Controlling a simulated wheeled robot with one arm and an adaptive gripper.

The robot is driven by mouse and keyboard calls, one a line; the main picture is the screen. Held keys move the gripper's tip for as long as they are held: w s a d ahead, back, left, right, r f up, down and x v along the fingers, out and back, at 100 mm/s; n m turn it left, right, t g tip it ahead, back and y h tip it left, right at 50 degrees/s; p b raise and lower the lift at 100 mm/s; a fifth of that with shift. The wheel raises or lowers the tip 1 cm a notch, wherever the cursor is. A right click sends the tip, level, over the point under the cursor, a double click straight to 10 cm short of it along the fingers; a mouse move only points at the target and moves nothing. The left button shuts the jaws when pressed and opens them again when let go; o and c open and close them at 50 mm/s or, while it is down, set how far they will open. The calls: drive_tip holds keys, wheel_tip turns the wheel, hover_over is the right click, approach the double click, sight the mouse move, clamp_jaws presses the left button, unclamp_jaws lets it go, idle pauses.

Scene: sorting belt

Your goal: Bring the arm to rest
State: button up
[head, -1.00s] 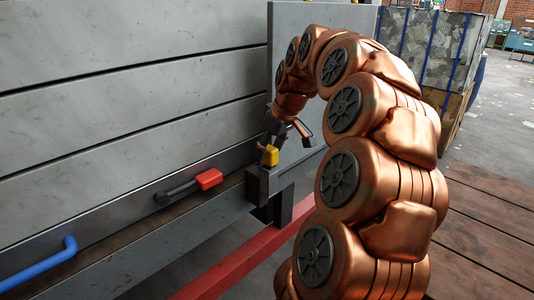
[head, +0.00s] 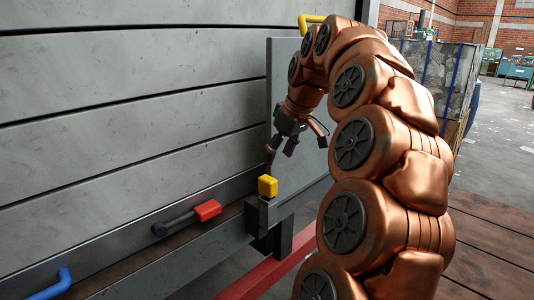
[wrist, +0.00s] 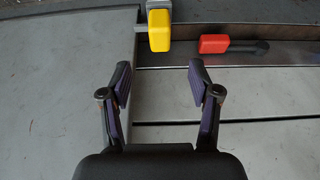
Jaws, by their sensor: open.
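My gripper (head: 294,151) is at the end of my copper arm, in front of the grey upright panel (head: 290,85) in the head view. In the wrist view my gripper (wrist: 158,88) has its two purple-padded fingers spread wide, with nothing between them. A yellow block-shaped handle (head: 267,186) sits on a grey bracket just below my gripper, apart from it. The yellow handle also shows in the wrist view (wrist: 159,30), beyond the fingertips.
A red-ended lever (head: 207,210) lies along the ledge to the left, and a blue handle (head: 55,284) is at the lower left. A red rail (head: 262,278) runs below the bracket. Bales (head: 445,80) stand behind at right. Open floor (head: 495,135) shows at far right.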

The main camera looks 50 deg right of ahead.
drive_tip(key=s+a+f+n+g+y+p, duration=0.1)
drive_tip(key=a+f, duration=0.2)
drive_tip(key=a, duration=0.8)
drive_tip(key=s+a+f+n+g+p, duration=0.1)
drive_tip(key=a+f+g, duration=0.15)
drive_tip(key=a, duration=0.75)
drive_tip(key=s+a+f+m+g+p, duration=0.1)
drive_tip(key=s+a+f, duration=0.4)
drive_tip(key=s, duration=0.4)
drive_tip(key=s+a+f+g+h+p, duration=0.1)
drive_tip(key=s+a+f+g, duration=0.1)
drive_tip(key=s+a+f, duration=0.4)
drive_tip(key=s+f, duration=0.2)
drive_tip(key=shift+s+a+m, duration=0.3)
drive_tip(key=shift+s+m, duration=0.1)
